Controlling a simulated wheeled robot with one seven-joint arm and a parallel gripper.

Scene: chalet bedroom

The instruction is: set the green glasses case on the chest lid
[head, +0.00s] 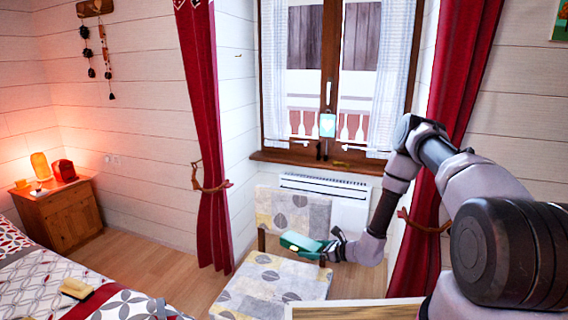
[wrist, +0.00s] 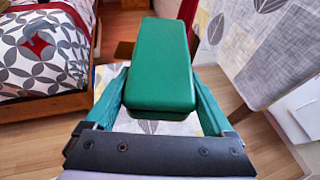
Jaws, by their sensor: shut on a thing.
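The green glasses case (head: 301,243) is in my gripper (head: 325,250), above the patterned seat of a chair in the head view. In the wrist view the case (wrist: 160,65) fills the upper middle, with a finger of my gripper (wrist: 159,95) along each side. My gripper is shut on it. The case is closed, and its far end points away from my wrist. I cannot clearly identify the chest lid; a light wooden edge (head: 355,312) shows at the bottom of the head view, mostly cut off.
The leaf-patterned chair (head: 270,290) stands below the case, its backrest in front of a white heater (head: 350,195). A wooden nightstand (head: 62,215) stands beyond. Bare floor (head: 155,270) lies between bed and chair.

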